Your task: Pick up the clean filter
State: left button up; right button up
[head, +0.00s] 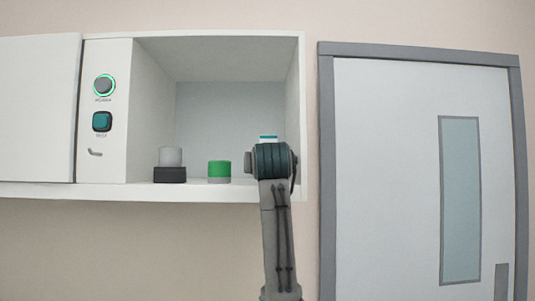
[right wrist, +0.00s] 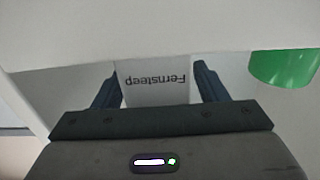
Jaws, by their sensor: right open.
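A green cylinder with a grey base (head: 219,170) stands on the cubby floor; its green side also shows at the right edge of the right wrist view (right wrist: 284,67). A grey cylinder on a black base (head: 170,157) stands to its left. Nothing legible marks either as the clean filter. In the head view my right wrist hides most of an item with a white and teal top (head: 268,138). My left gripper is out of view.
The open white cubby (head: 230,105) has side walls, a ceiling and a front floor edge close around my right arm. A grey-framed door (head: 390,150) is at right.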

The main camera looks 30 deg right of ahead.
jog(key=shift+w+d, duration=0.15)
jog(key=shift+w, duration=0.05)
jog(key=shift+s, duration=0.2)
jog(key=shift+a+r, duration=0.1)
jog(key=shift+a, duration=0.1)
jog(key=shift+c, duration=0.7)
jog(key=shift+w, duration=0.1)
jog(key=c, duration=1)
